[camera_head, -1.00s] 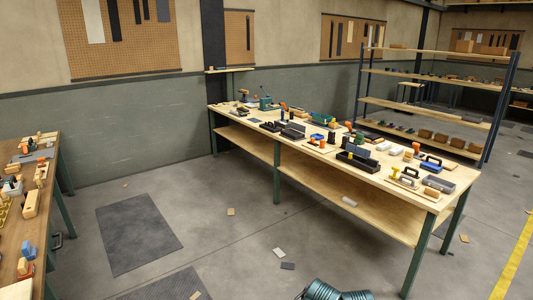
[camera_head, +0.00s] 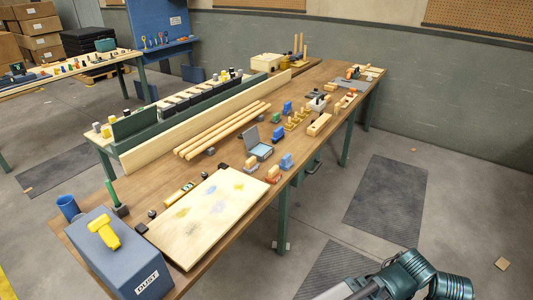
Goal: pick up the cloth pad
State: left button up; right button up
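I cannot make out a cloth pad for certain in the head view. The long brown workbench (camera_head: 215,150) holds many small items. A pale wooden board (camera_head: 170,237) with yellow and blue smudges lies near its front end. A blue-grey box (camera_head: 110,262) labelled DUST stands at the near corner with a yellow T-shaped object (camera_head: 104,233) on top. Part of my arm shows at the bottom right, but neither gripper is in view.
Wooden rods (camera_head: 222,130) and an open grey case (camera_head: 257,142) lie mid-bench. A blue cup (camera_head: 68,207) stands at the left end. Dark floor mats (camera_head: 387,203) lie right of the bench. A second bench (camera_head: 70,72) stands behind left. Floor at right is mostly clear.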

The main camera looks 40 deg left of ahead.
aim_at(285, 163)
jog(key=i+l+u, duration=0.1)
jog(key=i+u, duration=0.3)
jog(key=i, duration=1.25)
jog(key=i+u, duration=0.2)
jog(key=i, duration=1)
jog(key=u, duration=2.65)
